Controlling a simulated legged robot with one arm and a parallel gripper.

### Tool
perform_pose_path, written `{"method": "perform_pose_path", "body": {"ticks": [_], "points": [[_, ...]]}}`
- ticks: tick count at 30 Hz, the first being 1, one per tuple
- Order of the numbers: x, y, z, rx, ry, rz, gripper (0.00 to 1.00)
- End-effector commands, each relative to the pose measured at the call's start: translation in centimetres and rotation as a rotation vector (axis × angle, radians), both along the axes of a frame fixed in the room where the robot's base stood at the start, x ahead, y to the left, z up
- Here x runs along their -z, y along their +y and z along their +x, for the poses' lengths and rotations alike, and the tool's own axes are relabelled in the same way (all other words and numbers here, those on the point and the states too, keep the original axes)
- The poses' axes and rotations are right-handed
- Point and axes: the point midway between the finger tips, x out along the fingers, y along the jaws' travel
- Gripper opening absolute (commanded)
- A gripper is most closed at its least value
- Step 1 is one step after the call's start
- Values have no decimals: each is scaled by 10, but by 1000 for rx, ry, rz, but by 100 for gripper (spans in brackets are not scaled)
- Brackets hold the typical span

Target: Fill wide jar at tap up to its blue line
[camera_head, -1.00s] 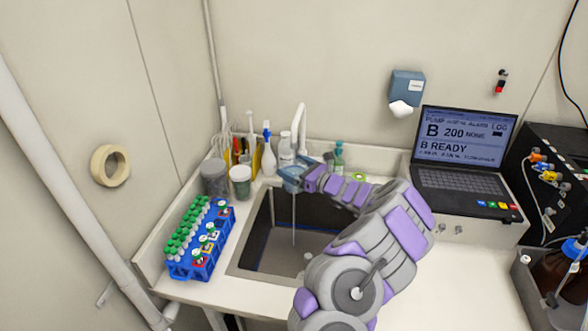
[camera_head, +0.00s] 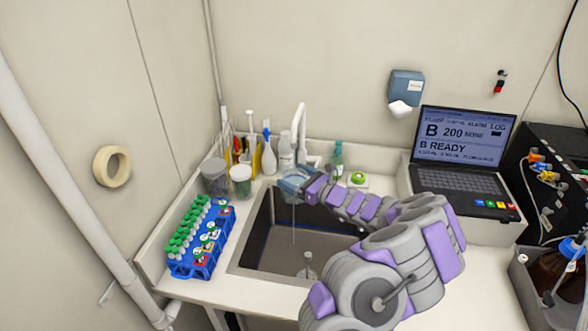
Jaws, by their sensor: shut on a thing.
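My gripper (camera_head: 306,184) is at the back edge of the sink, just below the white tap (camera_head: 299,120). It is shut on a pale bluish, see-through thing (camera_head: 289,186), which looks like the wide jar. The jar is small in view and partly covered by the gripper, so its blue line and water level cannot be made out. A thin pale stream (camera_head: 293,222) runs down below it into the dark sink (camera_head: 262,240).
A small clear vessel (camera_head: 307,270) stands by the sink's front edge. A blue rack of green-capped tubes (camera_head: 200,240), two lidded tubs (camera_head: 240,182) and bottles (camera_head: 286,152) crowd the left and back. A laptop (camera_head: 460,150) stands right. Front counter is clear.

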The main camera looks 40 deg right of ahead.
Motion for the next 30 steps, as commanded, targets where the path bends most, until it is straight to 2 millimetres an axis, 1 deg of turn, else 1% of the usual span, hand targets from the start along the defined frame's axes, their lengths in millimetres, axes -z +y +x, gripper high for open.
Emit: {"method": "perform_pose_path", "body": {"ticks": [9, 15, 30], "points": [[-4, 13, -18, 2, -1, 1, 35], [-6, 21, -27, 0, -3, 2, 35], [-6, 22, -28, 0, 0, 0, 35]]}}
